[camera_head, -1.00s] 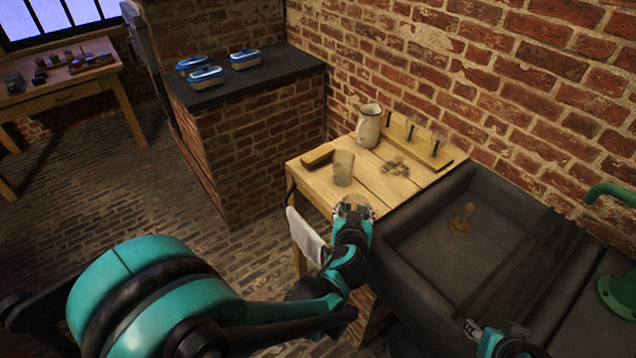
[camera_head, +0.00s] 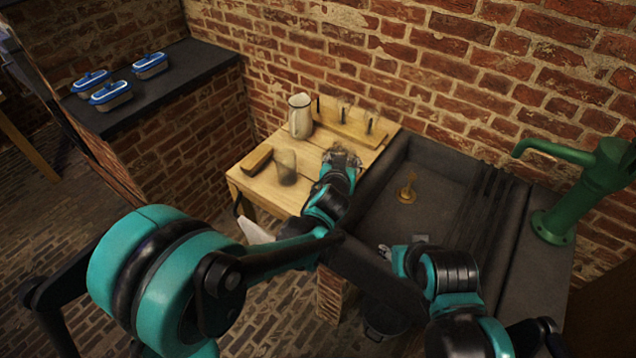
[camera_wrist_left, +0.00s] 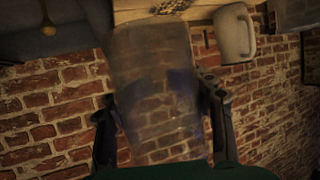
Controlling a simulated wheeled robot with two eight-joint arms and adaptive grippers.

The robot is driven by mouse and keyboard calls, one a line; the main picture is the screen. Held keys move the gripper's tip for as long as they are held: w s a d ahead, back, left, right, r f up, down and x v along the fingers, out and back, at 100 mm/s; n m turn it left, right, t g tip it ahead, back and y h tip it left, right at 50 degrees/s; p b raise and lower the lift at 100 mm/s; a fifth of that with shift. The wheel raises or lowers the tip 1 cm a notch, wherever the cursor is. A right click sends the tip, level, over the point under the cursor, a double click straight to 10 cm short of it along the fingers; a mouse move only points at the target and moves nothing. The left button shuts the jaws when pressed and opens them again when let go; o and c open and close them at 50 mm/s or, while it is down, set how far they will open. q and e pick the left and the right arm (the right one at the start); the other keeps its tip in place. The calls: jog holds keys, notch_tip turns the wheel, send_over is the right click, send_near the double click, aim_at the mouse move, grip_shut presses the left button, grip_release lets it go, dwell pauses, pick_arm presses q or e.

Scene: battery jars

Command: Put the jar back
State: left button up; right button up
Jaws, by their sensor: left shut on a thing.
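A clear glass jar (camera_wrist_left: 155,90) is between the two fingers of my left gripper (camera_wrist_left: 162,125) in the left wrist view, and the gripper is shut on it. In the head view my left gripper (camera_head: 341,160) is over the right part of the wooden bench (camera_head: 240,180), in front of a wooden rack (camera_head: 350,130) with upright pegs. Faint glassy shapes show at the right-hand pegs. A cloudy jar (camera_head: 285,168) stands on the bench to the left of this gripper. My right gripper (camera_head: 386,251) is near the sink's front edge; its fingers are too small to read.
A pale jug (camera_head: 300,116) and a wooden block or brush (camera_head: 256,158) are on the bench. A dark sink (camera_head: 440,215) adjoins on the right, with a green pump (camera_head: 585,185) beyond. Several blue-lidded boxes (camera_head: 110,95) sit on the dark counter. A brick wall stands behind.

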pick_arm(q)
jog(key=a+f, duration=0.1)
jog(key=a, duration=0.1)
jog(key=w+a+f+b, duration=0.1)
jog(key=a+f, duration=0.1)
jog(key=a+f+b, duration=0.1)
jog(key=a, duration=0.1)
jog(key=shift+w+a+f, duration=0.15)
jog(key=shift+w+a, duration=0.1)
jog(key=shift+a, duration=0.15)
notch_tip(320, 180, down, 4)
jog(key=b, duration=0.2)
jog(key=shift+b, duration=0.4)
jog(key=o, duration=1.6)
jog(key=shift+f, duration=0.1)
